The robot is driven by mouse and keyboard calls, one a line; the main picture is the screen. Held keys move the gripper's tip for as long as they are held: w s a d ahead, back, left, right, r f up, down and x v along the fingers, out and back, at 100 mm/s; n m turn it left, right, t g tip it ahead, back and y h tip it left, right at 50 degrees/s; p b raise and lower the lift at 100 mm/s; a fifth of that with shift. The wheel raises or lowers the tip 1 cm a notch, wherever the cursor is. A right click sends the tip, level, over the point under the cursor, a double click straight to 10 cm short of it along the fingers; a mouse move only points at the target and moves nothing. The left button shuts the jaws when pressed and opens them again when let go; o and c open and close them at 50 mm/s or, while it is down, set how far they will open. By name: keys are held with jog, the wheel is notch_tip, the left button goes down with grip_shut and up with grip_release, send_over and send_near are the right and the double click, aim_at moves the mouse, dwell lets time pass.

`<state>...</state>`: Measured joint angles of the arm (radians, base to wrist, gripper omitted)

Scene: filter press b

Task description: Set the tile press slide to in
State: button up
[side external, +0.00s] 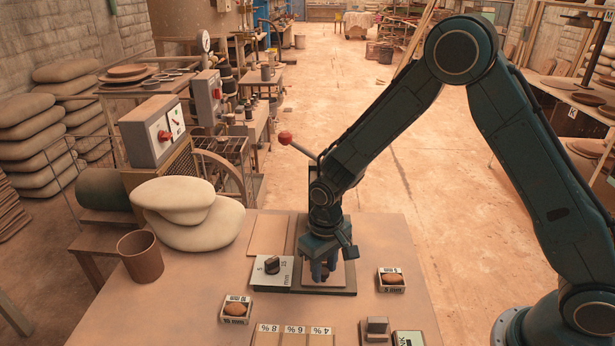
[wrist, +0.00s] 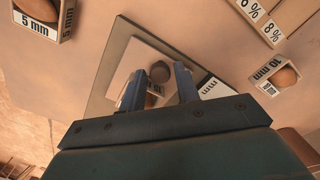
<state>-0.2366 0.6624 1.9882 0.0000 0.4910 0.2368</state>
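The tile press has a dark base plate (side external: 340,292) on the table. On it lies a pale square slide (side external: 342,273), which also shows in the wrist view (wrist: 131,75) with a round dark knob (wrist: 160,71). My gripper (side external: 321,278) points down over the slide and hides the knob in the side view. In the wrist view my gripper (wrist: 158,78) has its two fingers apart, with the knob between their tips. I cannot tell whether the fingers touch it. A lever with a red ball (side external: 285,138) sticks up behind, near my arm.
Left of the slide stands a dial block (side external: 271,267) marked in mm. Small labelled boxes flank it, 5 mm (side external: 391,281) at right and 10 mm (side external: 235,310) at left. Percent labels (side external: 294,329) lie in front. Pale sacks (side external: 190,213) and a brown cup (side external: 141,257) stand at left.

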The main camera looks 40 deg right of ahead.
jog(key=shift+c, duration=0.2)
grip_shut()
jog(key=shift+w+d, duration=2.7)
jog(key=shift+w, duration=0.05)
jog(key=shift+o, duration=0.2)
grip_release()
notch_tip(320, 180, up, 14)
